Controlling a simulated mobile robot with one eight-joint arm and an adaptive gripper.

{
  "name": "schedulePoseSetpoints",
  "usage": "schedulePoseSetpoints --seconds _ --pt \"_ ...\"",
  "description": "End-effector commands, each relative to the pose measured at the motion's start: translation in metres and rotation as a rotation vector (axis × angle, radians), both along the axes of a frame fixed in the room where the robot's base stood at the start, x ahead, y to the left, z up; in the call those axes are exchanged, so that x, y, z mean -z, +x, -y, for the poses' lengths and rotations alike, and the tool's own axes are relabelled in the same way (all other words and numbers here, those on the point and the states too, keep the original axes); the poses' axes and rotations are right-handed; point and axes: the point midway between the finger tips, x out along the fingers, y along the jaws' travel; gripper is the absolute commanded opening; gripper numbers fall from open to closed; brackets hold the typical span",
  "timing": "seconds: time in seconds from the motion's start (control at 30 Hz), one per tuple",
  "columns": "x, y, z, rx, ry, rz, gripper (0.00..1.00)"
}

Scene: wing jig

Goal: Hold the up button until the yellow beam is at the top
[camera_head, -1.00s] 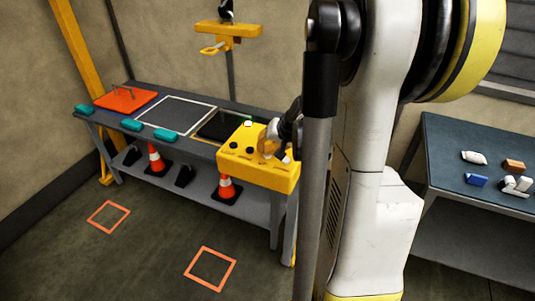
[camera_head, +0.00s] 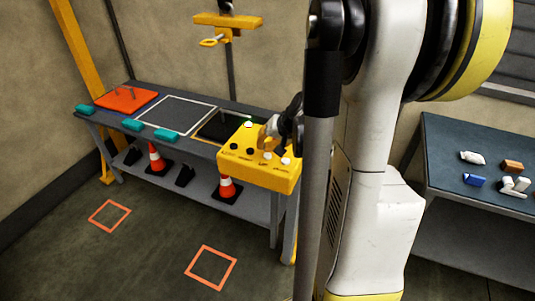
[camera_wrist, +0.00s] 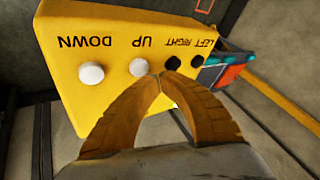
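The yellow beam (camera_head: 227,20) hangs high against the back wall in the head view, near the top edge of the picture, with a yellow hook (camera_head: 213,41) below it. The yellow control box (camera_head: 258,176) stands at the table's right end. In the wrist view the box (camera_wrist: 75,45) carries the labels DOWN, UP, RIGHT and LEFT. The UP button (camera_wrist: 138,67) is white, between the white DOWN button (camera_wrist: 91,73) and the black RIGHT button (camera_wrist: 172,63). My gripper (camera_wrist: 158,78) is shut and empty, its tips beside the UP button; contact is unclear.
A grey table (camera_head: 150,150) holds an orange plate (camera_head: 125,98) and several teal blocks. Traffic cones (camera_head: 227,187) stand on its lower shelf. A second table (camera_head: 475,150) at right holds small items. Orange squares (camera_head: 212,267) mark the open floor.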

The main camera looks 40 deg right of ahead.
Motion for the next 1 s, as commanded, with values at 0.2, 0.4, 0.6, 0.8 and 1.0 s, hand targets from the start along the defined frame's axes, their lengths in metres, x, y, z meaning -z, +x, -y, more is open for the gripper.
schedulePoseSetpoints --seconds 0.2,0.4,0.6,0.8,1.0 --pt "-0.003 0.000 0.000 0.000 0.000 0.000 0.00" --pt "-0.022 0.000 0.000 0.000 0.000 0.000 0.00" --pt "-0.042 0.000 0.000 0.000 0.000 0.000 0.00" --pt "-0.051 0.000 0.000 0.000 0.000 0.000 0.00" --pt "-0.050 0.000 0.000 0.000 0.000 0.000 0.00"
